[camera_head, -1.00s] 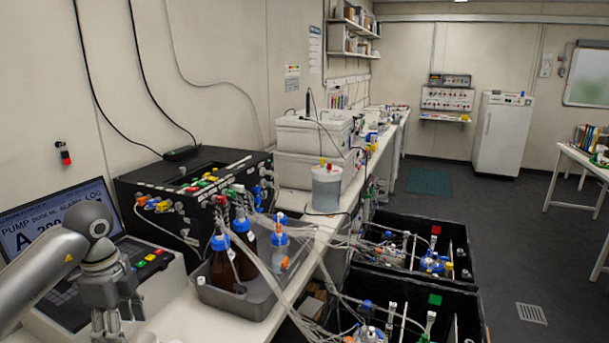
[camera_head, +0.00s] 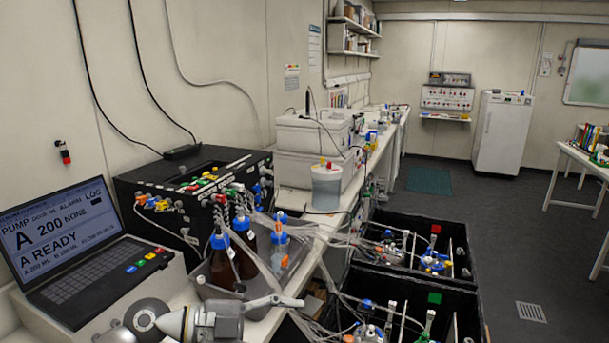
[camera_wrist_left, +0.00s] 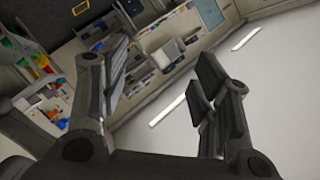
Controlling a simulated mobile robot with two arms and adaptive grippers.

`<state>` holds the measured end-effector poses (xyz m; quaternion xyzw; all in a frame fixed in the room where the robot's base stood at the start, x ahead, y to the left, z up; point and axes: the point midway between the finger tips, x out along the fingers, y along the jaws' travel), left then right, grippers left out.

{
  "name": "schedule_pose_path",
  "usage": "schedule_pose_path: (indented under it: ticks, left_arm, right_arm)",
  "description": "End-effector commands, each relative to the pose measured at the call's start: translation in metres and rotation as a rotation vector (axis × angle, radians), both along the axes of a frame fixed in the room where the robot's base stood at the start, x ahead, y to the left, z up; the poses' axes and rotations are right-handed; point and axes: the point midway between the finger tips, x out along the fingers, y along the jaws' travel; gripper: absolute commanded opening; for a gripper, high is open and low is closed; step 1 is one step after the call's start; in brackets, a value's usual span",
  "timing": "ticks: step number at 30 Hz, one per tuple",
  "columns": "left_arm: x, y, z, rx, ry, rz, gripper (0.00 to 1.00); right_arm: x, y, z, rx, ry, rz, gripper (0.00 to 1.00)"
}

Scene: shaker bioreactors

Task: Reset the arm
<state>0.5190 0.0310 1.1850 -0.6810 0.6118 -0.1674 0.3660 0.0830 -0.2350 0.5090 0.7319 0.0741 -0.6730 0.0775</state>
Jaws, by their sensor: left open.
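My left gripper (camera_head: 275,303) is at the bottom of the head view, pointing right, at the front edge of the bench beside the grey tray. Its wrist and hand lie low in the picture, partly cut off by the bottom edge. In the left wrist view its two dark fingers (camera_wrist_left: 160,80) stand wide apart with nothing between them. That view is tilted and shows the room beyond the fingers. My right gripper is not in view.
A laptop (camera_head: 95,270) reading "A READY" stands at the left. The grey tray (camera_head: 222,297) holds brown bottles (camera_head: 222,262) with blue caps. Tubes run to black crates (camera_head: 455,305) at the right. A black pump box (camera_head: 140,190) stands behind.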

Motion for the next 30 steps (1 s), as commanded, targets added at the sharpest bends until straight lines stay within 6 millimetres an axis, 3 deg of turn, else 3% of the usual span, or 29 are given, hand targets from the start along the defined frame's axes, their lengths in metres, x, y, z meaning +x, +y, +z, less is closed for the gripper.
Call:
schedule_pose_path:
  ticks: [2,5,9,13,17,22,26,30]
  left_arm:
    - [-0.004,-0.014,0.024,-0.189,-0.04,0.055,0.57]
    - [-0.001,-0.013,0.053,-0.396,-0.078,0.175,0.57]
    - [0.013,0.014,0.075,-0.625,-0.081,0.419,0.57]
    - [0.027,0.056,0.068,-0.75,-0.024,0.699,0.57]
    - [0.033,0.104,0.031,-0.778,0.087,0.999,0.57]
    - [0.011,0.157,-0.05,-0.665,0.315,1.363,0.57]
    - [-0.033,0.182,-0.122,-0.474,0.543,1.574,0.57]
    - [-0.096,0.19,-0.185,-0.231,0.789,1.688,0.57]
  right_arm:
    - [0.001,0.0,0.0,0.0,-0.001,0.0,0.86]
    - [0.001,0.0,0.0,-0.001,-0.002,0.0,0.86]
    - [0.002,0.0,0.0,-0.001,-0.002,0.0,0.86]
    - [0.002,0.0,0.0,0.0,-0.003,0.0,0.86]
    - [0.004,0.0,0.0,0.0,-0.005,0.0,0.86]
    - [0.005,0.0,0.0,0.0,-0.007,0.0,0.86]
    - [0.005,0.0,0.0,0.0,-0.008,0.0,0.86]
    - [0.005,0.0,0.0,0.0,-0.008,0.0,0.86]
